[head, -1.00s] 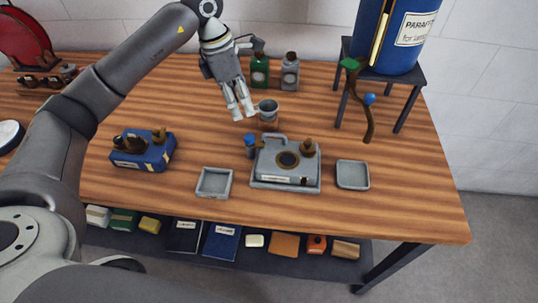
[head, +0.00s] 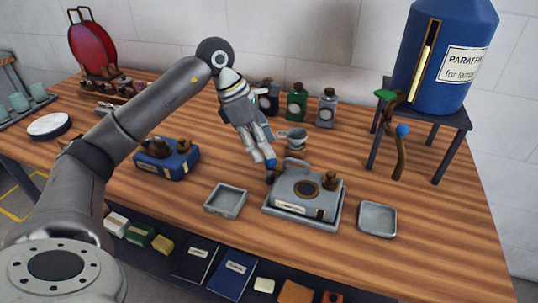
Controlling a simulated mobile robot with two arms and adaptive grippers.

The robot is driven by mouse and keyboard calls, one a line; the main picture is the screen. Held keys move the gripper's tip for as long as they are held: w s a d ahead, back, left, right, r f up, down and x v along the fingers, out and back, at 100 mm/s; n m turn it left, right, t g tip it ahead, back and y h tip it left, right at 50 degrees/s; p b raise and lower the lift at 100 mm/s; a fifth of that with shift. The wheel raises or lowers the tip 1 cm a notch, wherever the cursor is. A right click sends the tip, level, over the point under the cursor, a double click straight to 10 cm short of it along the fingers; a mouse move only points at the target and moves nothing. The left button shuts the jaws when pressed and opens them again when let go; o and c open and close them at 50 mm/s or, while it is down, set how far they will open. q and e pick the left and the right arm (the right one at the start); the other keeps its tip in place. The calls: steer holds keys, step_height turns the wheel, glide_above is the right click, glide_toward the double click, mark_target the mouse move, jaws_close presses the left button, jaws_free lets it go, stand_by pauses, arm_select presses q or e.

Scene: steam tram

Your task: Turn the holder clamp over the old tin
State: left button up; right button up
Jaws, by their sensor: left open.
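The old tin appears to be the grey can (head: 292,192) with a label, handle, round dark opening and brown cap, in a shallow grey tray (head: 268,210). A small blue-topped knob (head: 270,163) stands at its back left corner; it may be the holder clamp, but I cannot tell for sure. A grey funnel cup (head: 293,134) sits on a brown block behind the tin. My left gripper (head: 262,156) is open, pointing down with its fingertips at the blue-topped knob; whether they touch it I cannot tell. My right gripper is not in view.
A blue can (head: 167,158) stands left, and small square trays (head: 225,201) (head: 377,219) flank the tin. Bottles (head: 296,105) stand behind. A paraffin drum (head: 445,55) on a stand (head: 455,122), with a hanging tap, is at the right. The front right of the table is clear.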

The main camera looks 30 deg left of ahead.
arm_select(q)
steer(key=shift+x, duration=2.1)
steer(key=c, duration=1)
steer(key=shift+c, duration=0.2)
steer(key=shift+n, duration=0.3)
steer(key=o, duration=1)
steer(key=shift+o, duration=0.2)
steer(key=v, duration=1.2)
steer(key=shift+s, duration=0.2)
